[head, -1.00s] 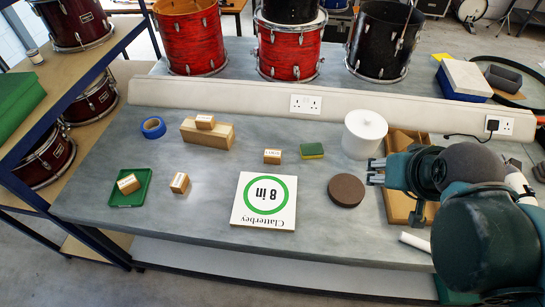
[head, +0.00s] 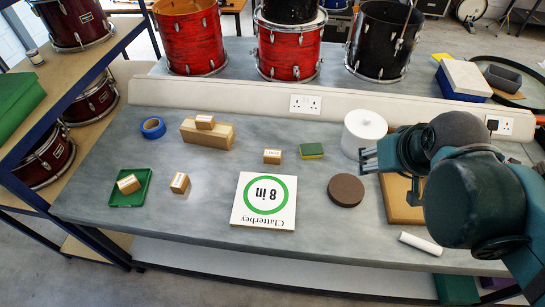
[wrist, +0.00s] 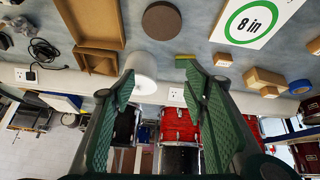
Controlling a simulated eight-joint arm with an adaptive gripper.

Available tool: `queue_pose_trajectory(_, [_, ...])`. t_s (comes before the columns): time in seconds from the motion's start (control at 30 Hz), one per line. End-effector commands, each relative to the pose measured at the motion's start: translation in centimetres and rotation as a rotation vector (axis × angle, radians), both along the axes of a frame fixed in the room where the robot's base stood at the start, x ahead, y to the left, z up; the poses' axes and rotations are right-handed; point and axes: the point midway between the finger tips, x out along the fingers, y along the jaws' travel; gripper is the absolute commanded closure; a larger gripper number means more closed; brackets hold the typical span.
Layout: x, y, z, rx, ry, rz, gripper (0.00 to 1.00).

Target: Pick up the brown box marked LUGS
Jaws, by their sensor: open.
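Several small brown boxes with pale labels are on the grey bench. One box (head: 129,184) sits on a green tray (head: 114,201), one box (head: 180,183) stands just right of the tray, one box (head: 205,122) rests on a wooden block (head: 215,137), and one box (head: 272,157) stands alone near the middle. The labels are too small to read, so I cannot tell which is marked LUGS. My gripper (head: 364,160) is open and empty above the bench's right side, beside the white pot, well right of all the boxes. Its fingers show in the wrist view (wrist: 158,78).
A white lidded pot (head: 363,134), a brown disc (head: 346,190) and a cardboard tray (head: 400,203) are near my gripper. A white "8 in" board (head: 240,211), a sponge (head: 311,150) and blue tape (head: 153,127) lie further left. Drums stand behind the raised ledge.

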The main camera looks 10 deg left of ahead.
Motion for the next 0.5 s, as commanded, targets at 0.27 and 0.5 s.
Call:
queue_pose_trajectory(0.27, [3.4, 2.0, 0.3, -0.055, 0.053, 0.127, 0.55])
queue_pose_trajectory(0.5, [6.2, 3.9, 0.0, -0.101, 0.096, 0.238, 0.55])
